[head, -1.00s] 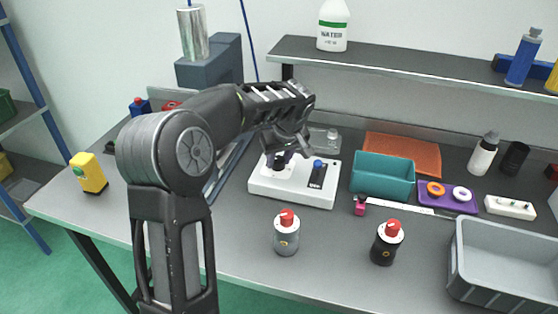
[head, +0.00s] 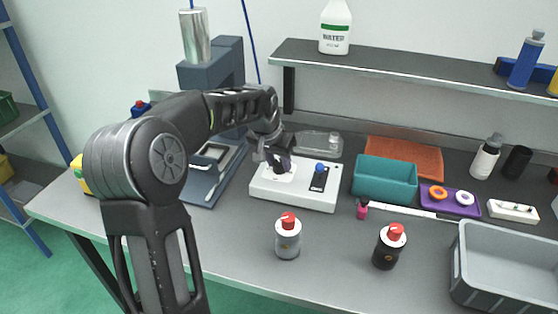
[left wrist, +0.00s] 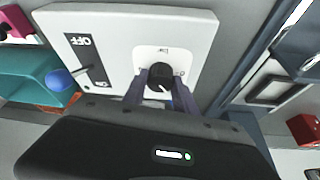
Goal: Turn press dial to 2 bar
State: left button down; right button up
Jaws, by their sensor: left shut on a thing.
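The press control box (head: 300,198) is a white slab on the table, with a black dial (left wrist: 160,76) on a white plate at its left end. In the left wrist view the dial carries a short white pointer line; I cannot read a bar scale around it. My left gripper (head: 279,162) reaches down over the dial. In the left wrist view its fingers are shut on the dial, one on each side, partly hiding it. A blue-knobbed lever (head: 320,168) stands on a black plate marked OFF (left wrist: 82,41) on the same box. My right gripper is not in view.
A teal bin (head: 385,182) stands right of the box, and a clear tray (head: 328,146) lies behind it. The blue press (head: 212,70) is behind left. Two red-capped bottles (head: 288,240) (head: 389,247) stand in front. A grey crate (head: 462,262) is at right.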

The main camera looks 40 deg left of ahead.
pick_arm(q)
jog(key=shift+m, duration=0.5)
jog(key=c, duration=1)
grip_release()
jog(key=shift+r, duration=0.1)
jog(key=v, duration=0.7)
jog(key=shift+r+b, duration=0.3)
jog(key=shift+s+a, duration=0.15)
